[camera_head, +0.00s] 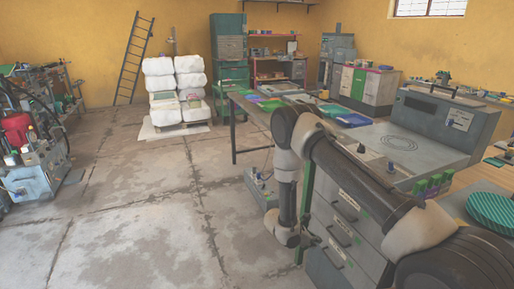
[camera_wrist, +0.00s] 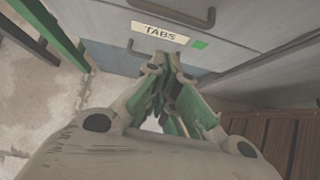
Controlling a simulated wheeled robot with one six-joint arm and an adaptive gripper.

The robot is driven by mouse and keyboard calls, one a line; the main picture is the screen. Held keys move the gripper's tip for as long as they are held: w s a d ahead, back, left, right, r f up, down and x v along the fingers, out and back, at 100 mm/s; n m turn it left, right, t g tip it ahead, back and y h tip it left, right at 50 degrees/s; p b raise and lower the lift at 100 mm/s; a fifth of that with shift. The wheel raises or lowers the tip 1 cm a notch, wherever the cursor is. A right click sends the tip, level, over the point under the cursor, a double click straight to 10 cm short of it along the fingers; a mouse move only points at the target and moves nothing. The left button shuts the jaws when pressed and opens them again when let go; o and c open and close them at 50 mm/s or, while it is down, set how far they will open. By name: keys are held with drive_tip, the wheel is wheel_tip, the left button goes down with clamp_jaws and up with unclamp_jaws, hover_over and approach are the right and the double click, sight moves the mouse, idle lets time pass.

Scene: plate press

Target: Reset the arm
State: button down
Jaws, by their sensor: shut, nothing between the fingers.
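My arm reaches across the right side of the head view, over the plate press and its drawer cabinet (camera_head: 340,225). Its wrist hangs down in front of the cabinet; the fingers are hard to make out in the head view. In the wrist view my gripper (camera_wrist: 167,75) is shut, with its green-sided fingers together and nothing between them. The fingertips point toward a grey drawer front with a label reading "TABS" (camera_wrist: 160,31) and a small green square beside it. I cannot tell whether the tips touch the drawer.
A press (camera_head: 440,115) with a flat top stands behind the arm. A green ribbed item (camera_head: 492,212) lies at the right. A long table (camera_head: 250,105) with coloured trays runs behind. White sacks (camera_head: 160,85) stand on a pallet. The floor at the left middle (camera_head: 140,190) is clear.

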drive_tip(key=s+d+r+m+g+h, duration=0.1)
drive_tip(key=s+d+r+m+g, duration=0.1)
drive_tip(key=s+d, duration=0.25)
drive_tip(key=s+d+r+m+g+y, duration=0.1)
drive_tip(key=s+r+m, duration=0.2)
drive_tip(key=r, duration=0.5)
drive_tip(key=s+d+r+m+g+y, duration=0.15)
drive_tip(key=r+m, duration=0.25)
drive_tip(key=r, duration=0.4)
drive_tip(key=s+r+m+g, duration=0.2)
drive_tip(key=s+r+m, duration=0.1)
drive_tip(key=r, duration=0.5)
drive_tip(key=s+r+m+t+y, duration=0.3)
drive_tip(key=s+r, duration=0.6)
drive_tip(key=r, duration=0.5)
drive_tip(key=s+r+m+t+y, duration=0.4)
drive_tip(key=s+r, duration=0.4)
drive_tip(key=r, duration=0.6)
drive_tip(key=shift+s+a+r+m+t, duration=0.2)
drive_tip(key=shift+s+m+t, duration=0.2)
drive_tip(key=shift+m+t, duration=0.6)
drive_tip(key=shift+y, duration=0.25)
